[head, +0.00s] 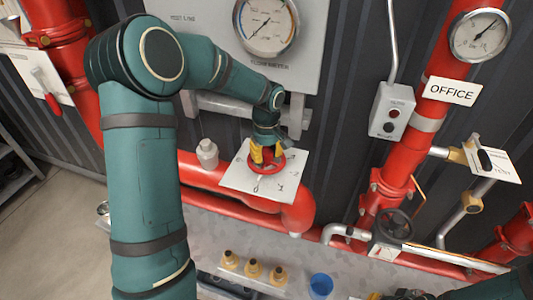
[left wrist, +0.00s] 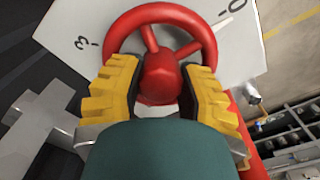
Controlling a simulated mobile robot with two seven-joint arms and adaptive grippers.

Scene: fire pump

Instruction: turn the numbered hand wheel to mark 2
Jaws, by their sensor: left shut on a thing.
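The red hand wheel (left wrist: 160,15) sits in front of a white plate (head: 237,177) on a red pipe. In the left wrist view, a "3" shows on the plate at upper left and a "0" at the upper right. A thin white pointer (left wrist: 229,22) sticks out from the rim towards the "0". My left gripper (head: 266,154) has its yellow fingers closed on the wheel's hub, one on each side. It hides part of the wheel. My right gripper (head: 405,295) only just shows at the bottom edge of the head view; its fingers are unclear.
A white bottle (head: 207,153) stands left of the plate. Below are several brass fittings (head: 253,270) and a blue cup (head: 320,286) on a grey surface. A dark valve wheel (head: 392,228), red pipes and a grey switch box (head: 391,110) are to the right.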

